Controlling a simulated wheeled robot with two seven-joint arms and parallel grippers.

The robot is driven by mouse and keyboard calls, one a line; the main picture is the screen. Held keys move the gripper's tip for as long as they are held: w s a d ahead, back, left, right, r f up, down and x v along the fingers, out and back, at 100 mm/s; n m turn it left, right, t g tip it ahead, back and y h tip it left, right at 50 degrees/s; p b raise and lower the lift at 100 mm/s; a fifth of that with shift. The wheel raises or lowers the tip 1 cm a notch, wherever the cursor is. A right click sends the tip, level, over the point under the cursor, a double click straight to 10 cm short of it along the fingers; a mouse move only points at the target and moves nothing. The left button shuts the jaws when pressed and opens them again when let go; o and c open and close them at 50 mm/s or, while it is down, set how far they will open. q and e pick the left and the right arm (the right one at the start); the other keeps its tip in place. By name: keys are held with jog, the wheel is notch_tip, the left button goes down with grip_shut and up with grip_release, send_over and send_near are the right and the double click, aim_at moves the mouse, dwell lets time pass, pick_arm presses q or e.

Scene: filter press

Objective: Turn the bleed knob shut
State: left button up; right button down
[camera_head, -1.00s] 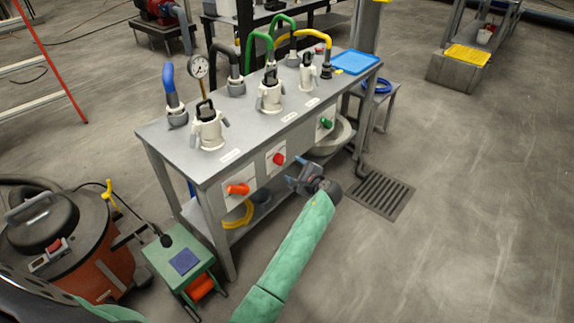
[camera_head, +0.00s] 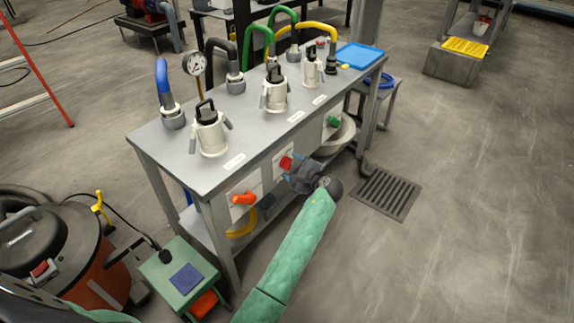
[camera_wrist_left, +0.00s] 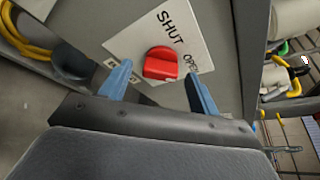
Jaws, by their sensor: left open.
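A red knob (camera_head: 286,162) sits on a white plate on the front of the steel bench. In the left wrist view the red knob (camera_wrist_left: 161,63) is on its plate (camera_wrist_left: 140,38) marked SHUT above it and OPEN at its right. My left gripper (camera_head: 292,170) is open in front of this knob. In the wrist view its two blue fingers (camera_wrist_left: 158,72) stand either side of the knob, with gaps showing. I cannot tell how deep they reach. An orange-red knob (camera_head: 243,198) is to the left and a green knob (camera_head: 333,121) to the right. My right gripper is not in view.
The bench top (camera_head: 200,170) carries several white valve bodies, hoses and a pressure gauge (camera_head: 194,63). A green stool-like box (camera_head: 180,272) and an orange-black vacuum (camera_head: 65,255) stand at lower left. The floor right of the bench is clear, with a drain grate (camera_head: 387,193).

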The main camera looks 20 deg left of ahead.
pick_arm(q)
jog(key=shift+w+a, duration=0.1)
jog(key=shift+a, duration=0.05)
jog(key=c, duration=1)
